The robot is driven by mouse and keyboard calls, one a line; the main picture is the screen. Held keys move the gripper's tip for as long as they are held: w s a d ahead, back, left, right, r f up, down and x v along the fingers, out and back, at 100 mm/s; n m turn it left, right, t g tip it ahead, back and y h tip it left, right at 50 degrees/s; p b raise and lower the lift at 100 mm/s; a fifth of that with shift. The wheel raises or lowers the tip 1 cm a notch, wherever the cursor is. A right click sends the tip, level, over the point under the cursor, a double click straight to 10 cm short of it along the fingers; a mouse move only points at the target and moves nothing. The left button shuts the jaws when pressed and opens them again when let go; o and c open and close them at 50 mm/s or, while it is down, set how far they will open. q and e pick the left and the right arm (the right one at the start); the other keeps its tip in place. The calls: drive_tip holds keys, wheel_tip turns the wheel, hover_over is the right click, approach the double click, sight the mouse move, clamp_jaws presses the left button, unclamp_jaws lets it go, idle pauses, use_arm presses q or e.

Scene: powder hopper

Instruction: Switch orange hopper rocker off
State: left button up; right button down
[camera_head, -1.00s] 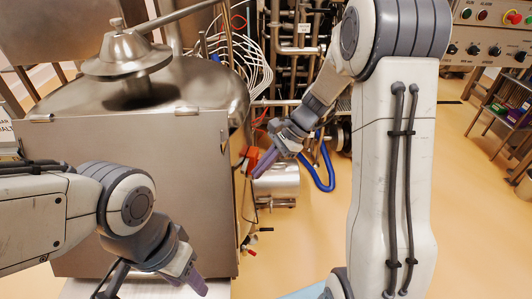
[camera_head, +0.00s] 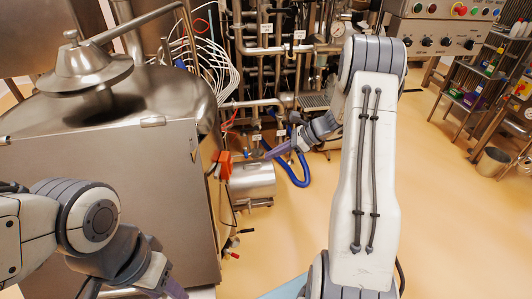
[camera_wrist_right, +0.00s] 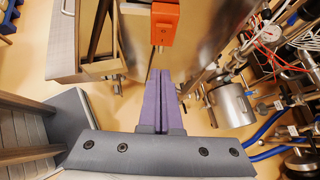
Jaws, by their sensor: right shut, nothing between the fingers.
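The orange hopper rocker (camera_head: 225,164) is a small orange box on the right side of the steel hopper housing (camera_head: 110,190). In the right wrist view the orange box (camera_wrist_right: 164,22) is at the top centre, beyond the fingertips and apart from them. Which way its switch is set is too small to tell. My right gripper (camera_head: 269,155) is shut and empty, to the right of the box in the head view. Its purple fingers (camera_wrist_right: 160,74) lie together in the wrist view. My left gripper (camera_head: 172,289) is at the bottom edge, partly cut off.
A steel cylinder (camera_head: 252,180) sits right beside the orange box. A blue hose (camera_head: 300,178) and pipes with white cables stand behind. A panel of buttons (camera_head: 450,25) is at the upper right.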

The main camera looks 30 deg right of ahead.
sight(232, 166)
drive_tip(key=w+a+f+p, duration=0.4)
drive_tip(key=w+a, duration=0.1)
drive_tip(key=a, duration=0.3)
drive_tip(key=shift+w+a+p, duration=0.2)
drive_tip(key=shift+a+p, duration=0.05)
drive_tip(key=shift+p, duration=0.05)
drive_tip(key=shift+f, duration=0.1)
